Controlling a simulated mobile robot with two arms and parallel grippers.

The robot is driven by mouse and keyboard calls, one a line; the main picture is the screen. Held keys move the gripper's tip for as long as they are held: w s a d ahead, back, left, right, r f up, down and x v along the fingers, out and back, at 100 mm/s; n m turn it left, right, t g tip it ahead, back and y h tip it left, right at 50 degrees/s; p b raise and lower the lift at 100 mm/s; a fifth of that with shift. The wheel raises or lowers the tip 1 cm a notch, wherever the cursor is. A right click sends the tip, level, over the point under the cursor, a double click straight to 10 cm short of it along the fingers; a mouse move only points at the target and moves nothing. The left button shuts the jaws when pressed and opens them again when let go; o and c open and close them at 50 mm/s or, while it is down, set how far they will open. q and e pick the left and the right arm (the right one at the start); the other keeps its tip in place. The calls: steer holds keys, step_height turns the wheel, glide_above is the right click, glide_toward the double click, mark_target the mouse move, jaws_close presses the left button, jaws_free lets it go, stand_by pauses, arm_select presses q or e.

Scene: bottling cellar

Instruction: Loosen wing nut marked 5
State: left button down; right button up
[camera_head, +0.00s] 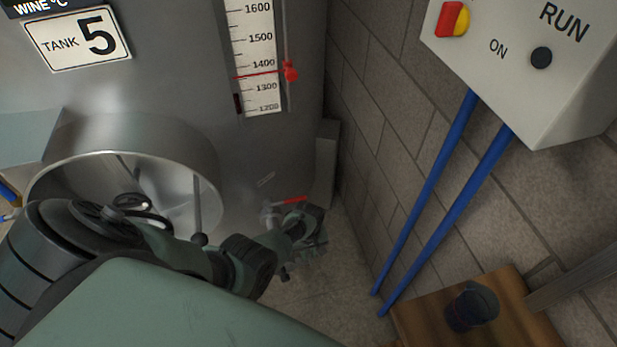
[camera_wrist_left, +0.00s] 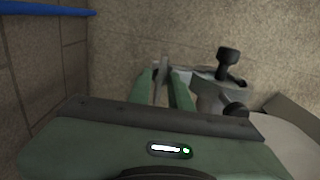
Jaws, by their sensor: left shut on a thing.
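My left gripper (camera_head: 308,232) reaches down beside the base of the tank, at the outlet fitting below the red lever. In the left wrist view its two green fingers (camera_wrist_left: 162,92) are shut on a thin grey metal piece (camera_wrist_left: 162,68), upright between them. It looks like a wing of the wing nut, but I see no number on it. Next to it is a grey fitting (camera_wrist_left: 207,84) with black knobs. In the head view my own arm and gripper hide most of this spot. The tank plate (camera_head: 80,38) reads "TANK 5". My right gripper is not in view.
The tank's round steel manway (camera_head: 190,150) is left of the gripper. A red lever (camera_head: 290,200) is just above it. A block wall, blue pipes (camera_head: 440,190) and a wooden surface (camera_head: 415,325) with a dark cup (camera_head: 472,306) are on the right. Bare floor shows between.

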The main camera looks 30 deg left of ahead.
mark_target(308, 254)
arm_select(q)
steer(key=c, duration=1.3)
jaws_free()
step_height(308, 254, up, 7)
steer(key=p, duration=0.3)
steer(key=shift+f+p, duration=0.1)
steer(key=shift+p, duration=0.25)
steer(key=shift+r, duration=0.5)
